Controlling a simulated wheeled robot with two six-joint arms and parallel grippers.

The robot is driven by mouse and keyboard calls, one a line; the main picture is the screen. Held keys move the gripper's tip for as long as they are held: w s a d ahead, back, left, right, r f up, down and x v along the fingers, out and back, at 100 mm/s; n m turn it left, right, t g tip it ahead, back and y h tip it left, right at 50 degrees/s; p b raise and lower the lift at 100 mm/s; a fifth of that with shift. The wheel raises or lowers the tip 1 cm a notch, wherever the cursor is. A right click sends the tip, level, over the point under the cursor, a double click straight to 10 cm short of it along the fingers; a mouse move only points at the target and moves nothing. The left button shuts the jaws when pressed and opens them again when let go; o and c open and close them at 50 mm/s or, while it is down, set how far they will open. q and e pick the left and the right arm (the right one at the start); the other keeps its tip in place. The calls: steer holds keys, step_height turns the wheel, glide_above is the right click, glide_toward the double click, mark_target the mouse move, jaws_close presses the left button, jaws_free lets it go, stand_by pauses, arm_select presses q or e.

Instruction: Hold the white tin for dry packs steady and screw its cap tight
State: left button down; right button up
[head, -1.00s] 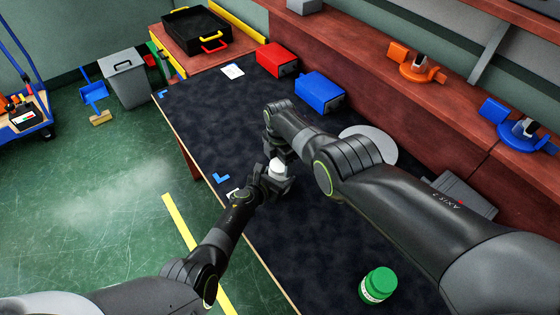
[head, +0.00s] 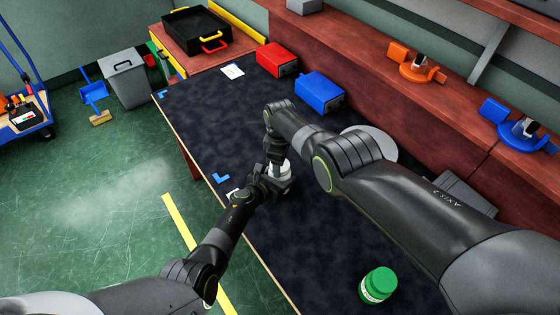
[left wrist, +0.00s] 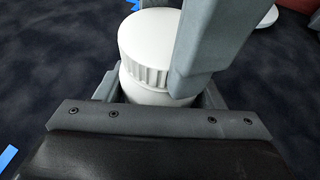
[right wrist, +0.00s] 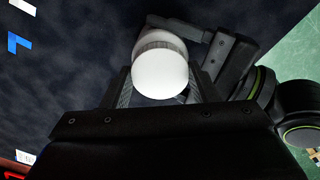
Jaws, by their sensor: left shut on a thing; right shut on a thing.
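The white tin (left wrist: 142,94) stands in my left gripper (head: 278,186), whose fingers are shut around its body. Its white cap (left wrist: 140,40), with a ridged rim, sits on top of the tin. My right gripper (head: 274,160) reaches down from above and is shut on the cap. In the left wrist view one right finger (left wrist: 195,45) lies against the cap's side and hides part of it. In the right wrist view the cap's smooth round top (right wrist: 162,74) lies between the right fingers. The thread and any gap under the cap cannot be made out.
A red box (head: 277,60) and a blue box (head: 320,92) stand at the back. A grey disc (head: 382,145) lies partly behind my right arm. The dark table (head: 200,115) is clear at left.

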steer(key=m, duration=0.5)
steer(key=shift+s+a+f, duration=0.1)
steer(key=shift+s, duration=0.05)
arm_select(q)
steer(key=shift+a, duration=0.1)
arm_select(e)
steer(key=m, duration=0.5)
